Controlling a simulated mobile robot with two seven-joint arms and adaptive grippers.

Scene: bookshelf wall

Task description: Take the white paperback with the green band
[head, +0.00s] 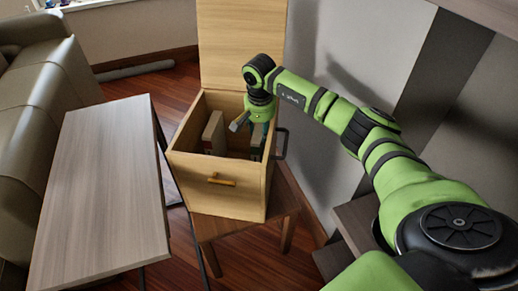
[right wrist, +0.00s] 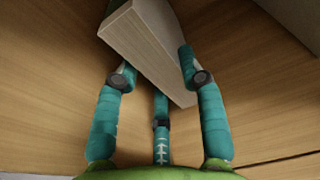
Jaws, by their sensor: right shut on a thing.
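My right gripper (head: 259,128) reaches down into an open wooden box, at the right side of its inside. In the right wrist view its teal fingers (right wrist: 155,72) are shut on a pale book (right wrist: 150,38), with a finger on each side and one below. The held book shows partly in the head view (head: 256,152), between the fingers and low in the box. I see no green band on it. Another pale book (head: 214,132) stands in the left part of the box. My left gripper is not in view.
The wooden box (head: 205,197) has its lid (head: 240,45) raised at the back and a handle in front. It stands on a small wooden table (head: 212,229). A bare grey-brown table (head: 105,185) is at left, beside a sofa (head: 45,110). A wall is at right.

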